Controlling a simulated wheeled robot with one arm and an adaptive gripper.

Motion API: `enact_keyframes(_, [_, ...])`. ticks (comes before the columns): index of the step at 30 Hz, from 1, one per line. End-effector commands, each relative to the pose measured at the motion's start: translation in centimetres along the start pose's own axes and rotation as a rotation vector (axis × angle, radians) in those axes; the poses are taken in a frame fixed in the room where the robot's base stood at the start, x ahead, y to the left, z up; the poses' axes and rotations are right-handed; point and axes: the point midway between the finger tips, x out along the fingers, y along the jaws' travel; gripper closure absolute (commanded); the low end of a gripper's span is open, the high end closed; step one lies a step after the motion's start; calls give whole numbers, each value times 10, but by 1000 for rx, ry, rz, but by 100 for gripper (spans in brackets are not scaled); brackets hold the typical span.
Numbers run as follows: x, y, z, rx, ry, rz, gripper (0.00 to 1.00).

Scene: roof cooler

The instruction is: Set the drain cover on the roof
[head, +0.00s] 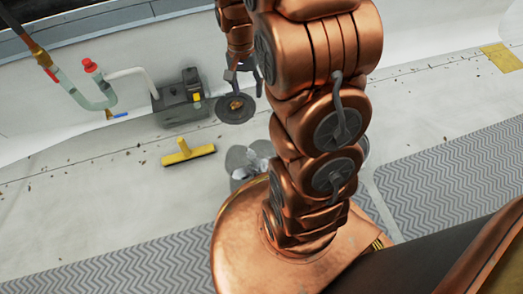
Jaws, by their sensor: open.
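A dark round disc (235,113) lies flat on the pale roof, left of my arm. Its middle is brownish; I cannot tell whether it is the drain cover, the drain itself, or one set on the other. My gripper (245,88) is above and slightly right of the disc, pointing down, with its fingers apart. I see nothing held between them. Whether the fingertips touch the disc is not clear. The gripper is small in the head view and partly hidden by my copper arm.
A dark grey pump-like box (178,103) with a white hose stands left of the disc. A yellow squeegee (188,154) lies in front of it. A grey bucket (240,161) holds crumpled pale material. Grey chevron walkway mats (455,170) run along the front. Leaf bits litter the roof.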

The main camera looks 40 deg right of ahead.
Motion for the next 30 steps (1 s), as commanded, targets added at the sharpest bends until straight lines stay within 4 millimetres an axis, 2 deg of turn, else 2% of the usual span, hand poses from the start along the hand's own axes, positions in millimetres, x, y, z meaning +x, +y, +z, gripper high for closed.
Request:
enact_keyframes(3, [-17, 4, 39, -121, -8, 10, 44])
enact_keyframes(9, [-35, 19, 102, -325, -32, 31, 44])
enact_keyframes(18, [-47, 58, 190, -633, -75, 66, 44])
enact_keyframes(24, [-47, 85, 231, -798, -101, 84, 44])
enact_keyframes(30, [-46, 98, 246, -872, -114, 93, 44])
